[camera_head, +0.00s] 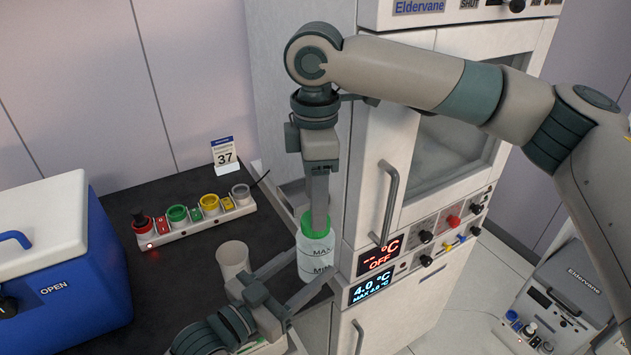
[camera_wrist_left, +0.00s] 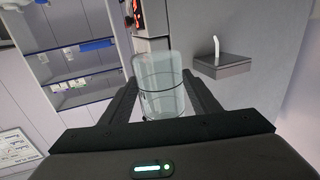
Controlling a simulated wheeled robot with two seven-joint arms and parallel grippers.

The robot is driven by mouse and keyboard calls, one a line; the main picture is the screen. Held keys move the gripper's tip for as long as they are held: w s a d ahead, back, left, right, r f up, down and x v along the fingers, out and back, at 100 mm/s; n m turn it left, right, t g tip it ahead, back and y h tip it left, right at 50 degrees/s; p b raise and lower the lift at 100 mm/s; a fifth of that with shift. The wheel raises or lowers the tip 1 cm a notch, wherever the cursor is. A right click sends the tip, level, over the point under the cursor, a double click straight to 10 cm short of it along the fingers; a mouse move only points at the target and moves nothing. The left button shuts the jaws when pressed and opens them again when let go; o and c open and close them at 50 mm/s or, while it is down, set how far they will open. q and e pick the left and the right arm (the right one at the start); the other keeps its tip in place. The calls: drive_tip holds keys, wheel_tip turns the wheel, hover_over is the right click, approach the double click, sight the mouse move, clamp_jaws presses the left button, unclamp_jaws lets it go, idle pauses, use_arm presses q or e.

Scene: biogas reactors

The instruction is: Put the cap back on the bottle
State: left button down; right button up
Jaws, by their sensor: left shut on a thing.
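The bottle (camera_head: 316,262) is pale and translucent, with MAX and MIN marks, and stands upright. My left gripper (camera_head: 318,272) comes in from the lower left and is shut on its body. The bottle shows between the fingers in the left wrist view (camera_wrist_left: 160,88). A green cap (camera_head: 307,224) shows at the bottle's top. My right gripper (camera_head: 320,222) points straight down, its fingers at the cap. It is seen edge-on, so the grip is unclear, and its finger hides whether the cap sits fully on the neck.
A white holder strip (camera_head: 198,219) with coloured rings and a red knob lies on the dark bench (camera_head: 180,280). A blue cooler (camera_head: 92,275) is at the left. The white cabinet (camera_head: 375,215) is close on the right.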

drive_tip(key=shift+f, duration=1.7)
drive_tip(key=c, duration=1.1)
drive_tip(key=shift+o, duration=0.2)
drive_tip(key=shift+c, duration=0.2)
drive_tip(key=o, duration=1.3)
drive_tip(key=shift+c, duration=0.2)
drive_tip(key=shift+r, duration=0.1)
wheel_tip(320, 180, up, 12)
